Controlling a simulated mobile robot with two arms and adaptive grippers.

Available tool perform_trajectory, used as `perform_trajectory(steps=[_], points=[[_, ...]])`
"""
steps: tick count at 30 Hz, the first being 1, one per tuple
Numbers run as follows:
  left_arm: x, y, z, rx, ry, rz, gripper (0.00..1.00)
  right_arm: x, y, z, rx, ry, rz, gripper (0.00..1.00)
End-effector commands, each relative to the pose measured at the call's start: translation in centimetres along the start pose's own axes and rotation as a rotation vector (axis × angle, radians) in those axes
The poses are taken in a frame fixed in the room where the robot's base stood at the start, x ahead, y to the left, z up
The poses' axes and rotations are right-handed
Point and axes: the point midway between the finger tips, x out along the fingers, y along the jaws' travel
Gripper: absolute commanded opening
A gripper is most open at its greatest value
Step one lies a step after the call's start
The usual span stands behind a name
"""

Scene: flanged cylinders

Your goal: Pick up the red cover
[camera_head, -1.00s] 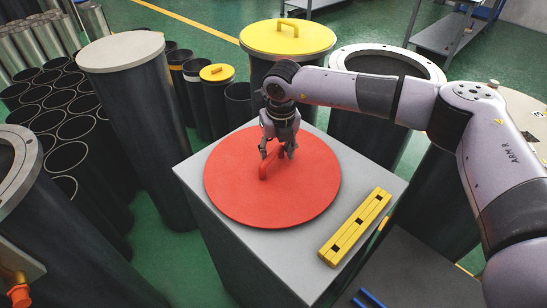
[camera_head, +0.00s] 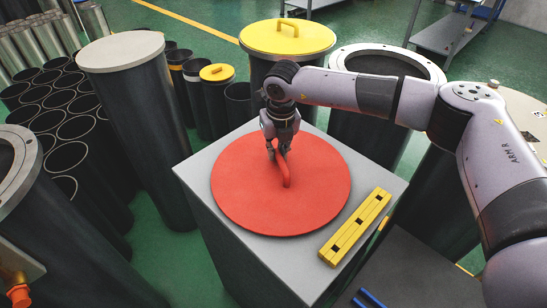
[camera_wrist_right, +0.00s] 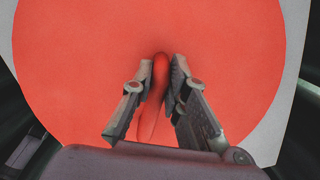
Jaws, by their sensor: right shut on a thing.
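The red cover (camera_head: 240,190) is a flat round disc with a raised red handle, lying on a grey box top (camera_head: 200,170). My right gripper (camera_head: 278,152) comes down from above and is shut on the handle near its far end. In the right wrist view, the two fingers (camera_wrist_right: 165,85) close on both sides of the handle, with the red disc (camera_wrist_right: 80,60) filling the background. The cover appears to rest on the box. My left gripper is not in view.
A yellow slotted bar (camera_head: 355,228) lies on the box, right of the cover. A cylinder with a yellow lid (camera_head: 287,38), an open flanged cylinder (camera_head: 388,65) and a grey-capped cylinder (camera_head: 120,50) stand around the box. Several black tubes (camera_head: 65,125) stand at left.

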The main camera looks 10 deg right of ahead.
Motion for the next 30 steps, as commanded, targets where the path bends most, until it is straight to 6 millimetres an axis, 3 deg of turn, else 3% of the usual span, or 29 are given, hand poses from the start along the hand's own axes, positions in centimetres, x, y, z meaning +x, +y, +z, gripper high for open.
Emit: perform_trajectory(steps=[23,30], points=[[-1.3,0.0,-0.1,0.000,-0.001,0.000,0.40,-3.9,0.0,0.7,0.000,-0.003,0.001,0.00],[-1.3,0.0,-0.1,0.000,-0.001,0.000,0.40,-4.1,0.0,0.7,0.000,-0.003,0.001,0.00]])
